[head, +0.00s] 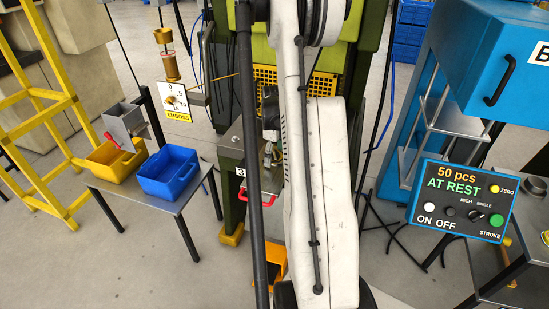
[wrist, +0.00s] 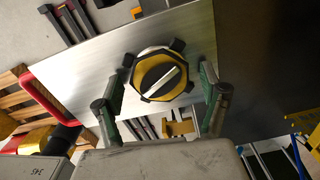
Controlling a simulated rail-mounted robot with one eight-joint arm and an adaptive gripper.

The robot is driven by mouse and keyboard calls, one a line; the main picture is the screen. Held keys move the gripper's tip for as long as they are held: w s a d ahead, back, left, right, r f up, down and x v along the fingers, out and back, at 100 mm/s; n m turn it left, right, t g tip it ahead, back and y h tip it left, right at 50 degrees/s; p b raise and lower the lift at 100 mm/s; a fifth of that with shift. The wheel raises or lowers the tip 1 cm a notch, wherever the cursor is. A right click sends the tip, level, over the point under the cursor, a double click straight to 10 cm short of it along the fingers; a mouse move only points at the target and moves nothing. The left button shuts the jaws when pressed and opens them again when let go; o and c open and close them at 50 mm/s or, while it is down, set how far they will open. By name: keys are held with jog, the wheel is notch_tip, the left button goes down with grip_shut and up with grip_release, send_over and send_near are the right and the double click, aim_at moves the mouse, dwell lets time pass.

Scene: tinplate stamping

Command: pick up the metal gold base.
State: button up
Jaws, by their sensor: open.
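A round gold-and-black piece (wrist: 157,72) with a pale bar across its middle sits on a grey metal plate (wrist: 90,62) in the wrist view; it appears to be the gold base. Dark lugs stand around its edge. My gripper (wrist: 166,78) is open, with one green finger to the left and one to the right of the piece. I cannot tell whether either finger touches it. The plate has a red handle, which also shows in the head view (head: 256,196). In the head view my arm hides the piece.
A side table (head: 160,205) at the left holds a yellow bin (head: 112,163) and a blue bin (head: 168,175). A yellow ladder (head: 40,130) stands further left. A control panel (head: 463,201) reading "AT REST" and a blue machine (head: 480,60) stand at the right.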

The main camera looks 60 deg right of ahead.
jog(key=c, duration=0.9)
jog(key=shift+r, duration=0.1)
